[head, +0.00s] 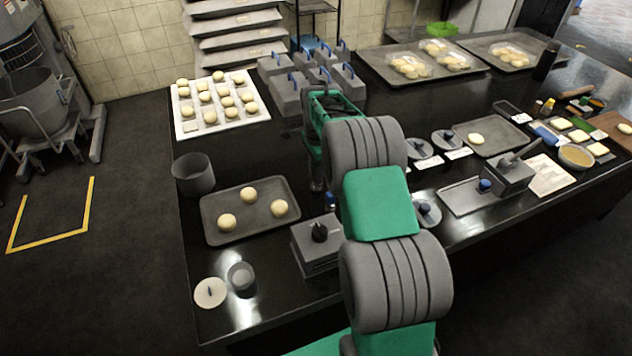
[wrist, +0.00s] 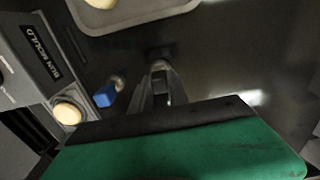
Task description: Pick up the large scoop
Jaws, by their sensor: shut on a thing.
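My gripper (head: 316,185) points down over the black counter, between the tray of three dough balls and the grey box. It also shows in the wrist view (wrist: 160,75), where its fingers are closed on a small grey metal piece (wrist: 160,64). I take this piece for the large scoop; most of it is hidden by the fingers, and I cannot tell whether it touches the counter. A smaller blue-handled tool (wrist: 105,96) with a metal end lies to the left of the fingers, apart from them. It shows in the head view (head: 330,199) too.
The dough tray (head: 212,228) lies left of my gripper. A grey box with a black knob (head: 317,245) stands on the near side; its lettered face shows in the wrist view (wrist: 40,45). A grey pot (head: 192,175) and small cup (head: 241,277) stand left. Grey blue-handled containers (head: 285,95) stand behind.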

